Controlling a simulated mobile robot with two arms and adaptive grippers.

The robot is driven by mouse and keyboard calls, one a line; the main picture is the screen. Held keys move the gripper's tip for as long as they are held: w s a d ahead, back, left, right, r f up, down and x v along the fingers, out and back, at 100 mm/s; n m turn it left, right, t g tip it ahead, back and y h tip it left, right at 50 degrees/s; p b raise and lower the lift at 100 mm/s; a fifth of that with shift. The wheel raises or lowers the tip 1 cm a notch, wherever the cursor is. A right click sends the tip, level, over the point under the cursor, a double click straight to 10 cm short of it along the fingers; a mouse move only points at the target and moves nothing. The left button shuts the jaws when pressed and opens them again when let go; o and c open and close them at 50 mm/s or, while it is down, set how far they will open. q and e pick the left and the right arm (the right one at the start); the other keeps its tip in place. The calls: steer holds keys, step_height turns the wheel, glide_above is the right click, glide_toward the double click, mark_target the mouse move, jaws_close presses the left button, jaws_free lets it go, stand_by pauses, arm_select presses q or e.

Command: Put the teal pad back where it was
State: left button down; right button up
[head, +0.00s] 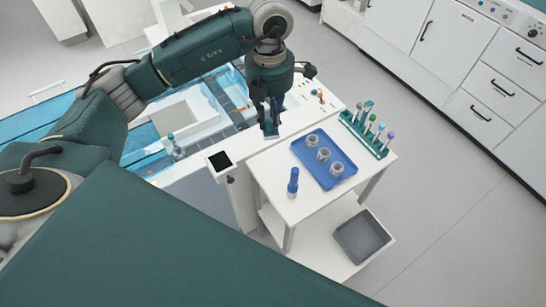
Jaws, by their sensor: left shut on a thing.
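My left gripper (267,116) points down from the end of my left arm, above the back left edge of the white cart. It is shut on a small teal piece, the teal pad (271,129), at its fingertips. The pad is small in this view and partly hidden by the fingers. I cannot tell whether it touches the surface below. My right gripper is not in view.
The white cart (265,172) carries a blue tray (309,150) with several cups, a blue bottle (292,183) and a green tube rack (364,133). A black square panel (219,160) is left of the cart. A grey bin (364,237) sits on the lower shelf.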

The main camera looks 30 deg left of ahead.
arm_select(q)
steer(key=f+p, duration=0.1)
steer(key=f, duration=0.3)
steer(key=f+p, duration=0.1)
steer(key=f, duration=0.3)
steer(key=f+p, duration=0.1)
steer(key=f, duration=0.4)
steer(key=shift+s+d, duration=0.1)
steer(key=shift+d, duration=0.15)
step_height(320, 180, down, 3)
steer(key=shift+r, duration=0.15)
steer(key=shift+f, duration=0.5)
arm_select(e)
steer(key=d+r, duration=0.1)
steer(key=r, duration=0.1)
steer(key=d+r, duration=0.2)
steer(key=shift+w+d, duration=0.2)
arm_select(q)
steer(key=shift+f, duration=0.25)
steer(key=c, duration=1.6)
jaws_free()
steer(key=shift+r, duration=0.1)
steer(key=shift+c, duration=0.2)
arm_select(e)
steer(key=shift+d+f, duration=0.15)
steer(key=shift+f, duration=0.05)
